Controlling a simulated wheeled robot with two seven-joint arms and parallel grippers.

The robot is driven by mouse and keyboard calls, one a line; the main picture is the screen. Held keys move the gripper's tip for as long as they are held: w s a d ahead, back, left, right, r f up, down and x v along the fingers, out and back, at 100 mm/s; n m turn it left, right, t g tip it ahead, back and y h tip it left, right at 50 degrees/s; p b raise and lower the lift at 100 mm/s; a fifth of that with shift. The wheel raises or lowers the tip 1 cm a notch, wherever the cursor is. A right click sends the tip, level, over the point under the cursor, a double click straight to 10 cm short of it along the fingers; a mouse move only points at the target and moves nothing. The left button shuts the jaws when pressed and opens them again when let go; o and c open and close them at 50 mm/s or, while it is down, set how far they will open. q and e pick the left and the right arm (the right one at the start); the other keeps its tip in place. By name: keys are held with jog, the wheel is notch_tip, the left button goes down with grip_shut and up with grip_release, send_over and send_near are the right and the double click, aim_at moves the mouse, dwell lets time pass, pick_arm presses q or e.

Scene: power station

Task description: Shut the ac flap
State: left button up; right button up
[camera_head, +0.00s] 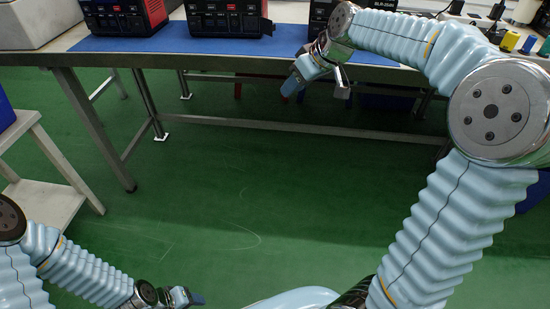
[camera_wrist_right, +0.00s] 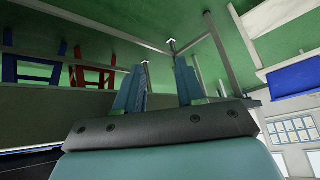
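A black and red power station (camera_head: 228,18) stands at the back on the blue mat, with a small dark part jutting out at its right side. I cannot tell whether that part is the ac flap. My right gripper (camera_head: 298,80) hangs in front of the table edge, below and right of this power station, touching nothing that I can see. In the right wrist view its two blue fingers (camera_wrist_right: 160,78) stand apart with nothing between them. My left gripper (camera_head: 188,298) is low at the bottom left, far from the table; its fingers are too small to read.
Another power station (camera_head: 122,14) stands to the left, and a third (camera_head: 318,14) is partly hidden by my right arm. The table (camera_head: 90,58) has metal legs and a crossbar. A low shelf (camera_head: 45,180) stands at the left. The green floor between is clear.

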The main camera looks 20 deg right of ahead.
jog(key=a+f+m+g+b, duration=0.1)
jog(key=a+f+b, duration=0.1)
jog(key=f, duration=0.9)
jog(key=a+f+b, duration=0.1)
jog(key=a+f, duration=0.2)
jog(key=f, duration=0.8)
jog(key=shift+w+a+f+m+g+h+b, duration=0.25)
jog(key=shift+w+a+m+g+h+b, duration=0.05)
jog(key=shift+w+m+g+b, duration=0.1)
